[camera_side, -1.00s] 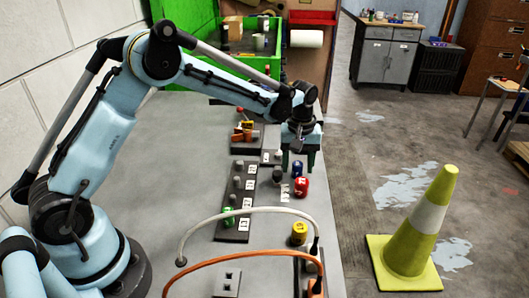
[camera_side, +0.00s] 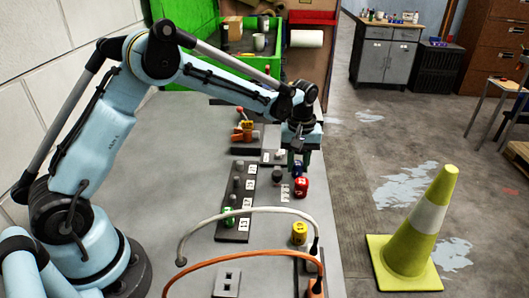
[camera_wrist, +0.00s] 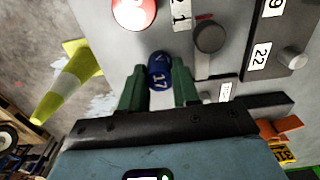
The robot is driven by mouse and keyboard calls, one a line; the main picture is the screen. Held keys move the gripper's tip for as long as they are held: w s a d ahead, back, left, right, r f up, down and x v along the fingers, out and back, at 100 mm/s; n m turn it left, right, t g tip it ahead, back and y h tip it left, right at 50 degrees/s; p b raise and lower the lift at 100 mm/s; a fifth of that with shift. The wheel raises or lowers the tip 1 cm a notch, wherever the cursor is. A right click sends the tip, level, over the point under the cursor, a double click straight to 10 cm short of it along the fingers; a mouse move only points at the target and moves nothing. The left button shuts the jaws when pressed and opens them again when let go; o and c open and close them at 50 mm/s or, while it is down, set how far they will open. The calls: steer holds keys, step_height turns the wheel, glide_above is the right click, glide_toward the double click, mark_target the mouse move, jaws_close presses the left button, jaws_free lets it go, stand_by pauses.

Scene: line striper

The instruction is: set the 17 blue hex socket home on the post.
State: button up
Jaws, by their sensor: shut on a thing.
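The blue hex socket (camera_wrist: 159,74), marked 17, sits between the green fingers of my gripper (camera_wrist: 160,88) in the wrist view. My gripper is shut on it. In the side view my gripper (camera_side: 299,160) is low over the right part of the table, and the blue socket (camera_side: 298,168) shows between its fingertips. I cannot tell whether the socket still touches the table. The post rack (camera_side: 232,234) lies to the left, with several grey posts beside number labels. The post by the 17 label (camera_side: 247,203) looks bare. A green socket (camera_side: 228,215) is at the 13 label.
A red socket (camera_side: 302,187) stands close in front of my gripper. A dark grey round piece (camera_side: 277,175) is at its left. A yellow socket (camera_side: 299,235) stands nearer the camera. White and orange cables (camera_side: 245,211) arch over the near table. Open tabletop (camera_side: 180,170) lies left of the rack.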

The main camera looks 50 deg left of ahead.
steer(key=shift+r, duration=0.55)
steer(key=shift+r, duration=1.85)
steer(key=shift+s+r, duration=0.15)
steer(key=shift+s, duration=0.05)
steer(key=s+a+r, duration=0.2)
steer(key=s+r, duration=0.3)
steer(key=s, duration=0.4)
glide_toward(233, 195)
steer(key=shift+f, duration=2.05)
steer(key=shift+f, duration=1.75)
